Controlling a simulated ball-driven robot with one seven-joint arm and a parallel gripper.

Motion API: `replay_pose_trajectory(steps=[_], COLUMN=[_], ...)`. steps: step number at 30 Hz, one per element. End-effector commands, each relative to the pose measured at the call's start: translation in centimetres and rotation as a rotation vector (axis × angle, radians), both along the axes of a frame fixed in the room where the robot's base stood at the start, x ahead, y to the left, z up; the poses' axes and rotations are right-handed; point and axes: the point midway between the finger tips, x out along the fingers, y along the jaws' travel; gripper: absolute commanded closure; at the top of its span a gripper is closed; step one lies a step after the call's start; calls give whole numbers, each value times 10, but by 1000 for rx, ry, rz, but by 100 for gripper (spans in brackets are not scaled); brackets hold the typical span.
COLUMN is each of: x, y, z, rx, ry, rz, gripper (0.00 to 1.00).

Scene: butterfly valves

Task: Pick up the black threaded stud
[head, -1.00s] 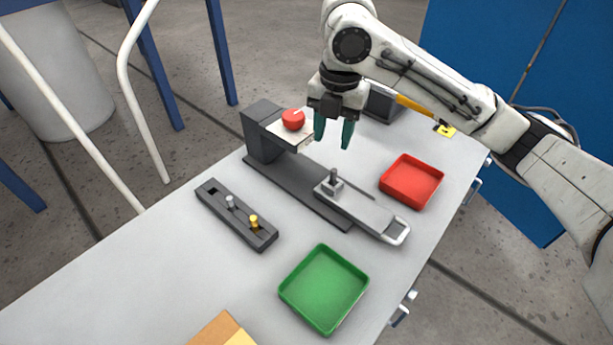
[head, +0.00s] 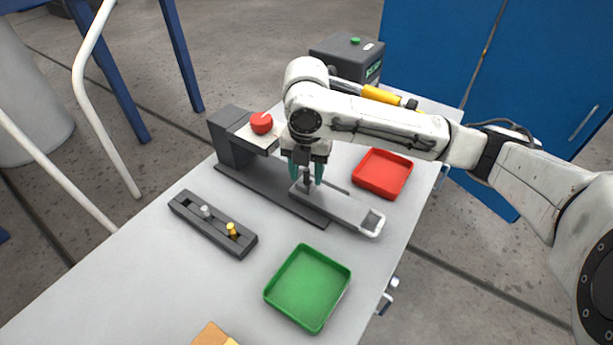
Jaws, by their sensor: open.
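The dark stud (head: 307,183) stands upright on the grey sliding plate (head: 345,212) of the dark fixture. My gripper (head: 306,174) points down over the stud, with its two teal fingers apart. One finger shows on each side of the stud's top in this view. I cannot tell whether either finger touches it. The stud's thread is too small to make out, and its upper end is partly hidden by the gripper.
The fixture's dark post carries a red knob (head: 261,123) close left of my gripper. A dark rack (head: 213,224) holds a silver and a brass-coloured stud. A red tray (head: 382,173) lies right, a green tray (head: 307,288) in front. A dark box (head: 346,58) stands behind.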

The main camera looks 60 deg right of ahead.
Motion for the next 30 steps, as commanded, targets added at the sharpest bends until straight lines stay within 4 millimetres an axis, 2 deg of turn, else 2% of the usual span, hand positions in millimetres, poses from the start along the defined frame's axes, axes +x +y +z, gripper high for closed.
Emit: replay_pose_trajectory(steps=[9,23,30], x=[0,0,0], y=[0,0,0], z=[-5,-5,-4], rx=[0,-1,0], ry=[-2,-1,-2], rz=[1,1,0], gripper=[55,99,100])
